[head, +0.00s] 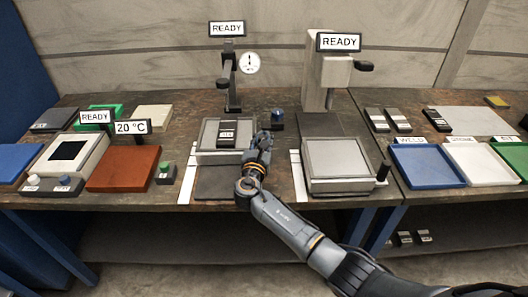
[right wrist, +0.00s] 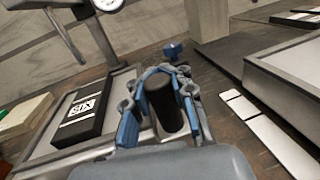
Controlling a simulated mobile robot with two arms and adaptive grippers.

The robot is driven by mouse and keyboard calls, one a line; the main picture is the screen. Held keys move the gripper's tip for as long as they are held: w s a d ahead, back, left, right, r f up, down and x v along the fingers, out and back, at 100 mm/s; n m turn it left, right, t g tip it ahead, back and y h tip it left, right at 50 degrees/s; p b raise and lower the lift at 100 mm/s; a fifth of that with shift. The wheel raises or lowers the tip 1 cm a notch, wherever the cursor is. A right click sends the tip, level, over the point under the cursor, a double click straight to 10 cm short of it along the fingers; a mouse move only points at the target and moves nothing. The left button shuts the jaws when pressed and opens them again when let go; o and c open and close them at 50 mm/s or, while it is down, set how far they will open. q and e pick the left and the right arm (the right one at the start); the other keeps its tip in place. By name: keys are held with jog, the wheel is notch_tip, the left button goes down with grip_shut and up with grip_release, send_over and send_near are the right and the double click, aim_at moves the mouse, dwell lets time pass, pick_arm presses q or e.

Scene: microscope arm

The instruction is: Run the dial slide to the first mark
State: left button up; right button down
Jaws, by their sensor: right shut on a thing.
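The dial slide (head: 210,130) is a grey plate at the middle of the bench, under a stand with a round dial gauge (head: 249,63). A dark block (head: 227,133) with a white label lies on it; the block also shows in the right wrist view (right wrist: 82,115). A white strip (head: 186,184) runs along the slide's left front; its marks are too small to read. My right gripper (head: 264,137) is at the slide's right side. In the right wrist view its blue-padded fingers (right wrist: 163,90) are shut around an upright black handle (right wrist: 166,108). My left gripper is out of view.
A second slide (head: 336,160) with its own black handle (head: 382,172) and white strip (head: 298,176) stands close to the right. A small blue-topped thing (head: 277,119) is behind my right gripper. A dark plate (head: 217,184) lies in front of the dial slide.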

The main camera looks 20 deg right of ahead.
jog(key=shift+a, duration=0.1)
jog(key=c, duration=1.1)
grip_release()
jog(key=shift+a, duration=0.1)
jog(key=v, duration=1.2)
